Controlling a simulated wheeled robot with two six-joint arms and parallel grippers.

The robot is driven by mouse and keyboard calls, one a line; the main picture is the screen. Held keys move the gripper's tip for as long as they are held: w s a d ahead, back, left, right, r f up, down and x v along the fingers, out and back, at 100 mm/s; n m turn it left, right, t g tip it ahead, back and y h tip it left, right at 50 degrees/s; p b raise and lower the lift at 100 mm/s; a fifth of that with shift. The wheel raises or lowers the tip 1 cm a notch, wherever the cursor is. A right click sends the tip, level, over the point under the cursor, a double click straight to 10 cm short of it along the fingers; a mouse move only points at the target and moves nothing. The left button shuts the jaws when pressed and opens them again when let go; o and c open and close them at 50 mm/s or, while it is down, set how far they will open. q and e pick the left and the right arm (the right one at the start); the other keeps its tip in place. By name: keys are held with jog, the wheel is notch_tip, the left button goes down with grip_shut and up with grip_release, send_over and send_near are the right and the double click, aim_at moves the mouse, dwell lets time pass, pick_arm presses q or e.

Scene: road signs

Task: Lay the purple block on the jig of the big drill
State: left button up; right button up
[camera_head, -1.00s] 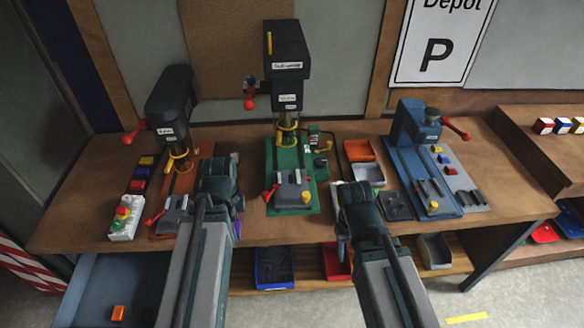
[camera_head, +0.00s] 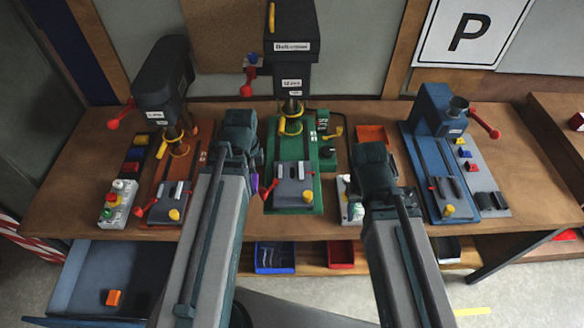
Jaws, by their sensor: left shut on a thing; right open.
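The big drill (camera_head: 291,65) is the tall dark machine in the middle of the bench, on a green base. Its grey jig (camera_head: 293,190) sits at the front of that base, with a red lever on the left and a yellow knob in front. My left gripper (camera_head: 239,140) is left of the green base, shut on the purple block (camera_head: 254,186). Only a sliver of the block shows beside my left arm, left of the jig and apart from it; the fingertips are hidden. My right gripper (camera_head: 372,165) is open and empty, right of the green base.
A smaller drill (camera_head: 165,85) on an orange base stands left, with a button box (camera_head: 118,204) beside it. A blue machine (camera_head: 437,130) stands right. An orange tray (camera_head: 373,134) lies behind my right gripper. An open drawer (camera_head: 90,270) is at lower left.

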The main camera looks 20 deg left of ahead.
pick_arm(q)
jog(key=b, duration=0.1)
send_over(292, 173)
jog(key=shift+s+a+f, duration=0.2)
jog(key=shift+s+f, duration=0.05)
jog(key=shift+f, duration=0.45)
jog(key=shift+w+d, duration=0.35)
jog(key=shift+w, duration=0.1)
jog(key=f+b, duration=0.1)
jog(key=b, duration=0.1)
jog(key=f+b, duration=0.1)
jog(key=f, duration=0.1)
jog(key=shift+s+a+f+b, duration=0.1)
jog(key=shift+s+f+b, duration=0.1)
jog(key=shift+f+b, duration=0.15)
jog(key=shift+f, duration=0.1)
jog(key=o, duration=1.4)
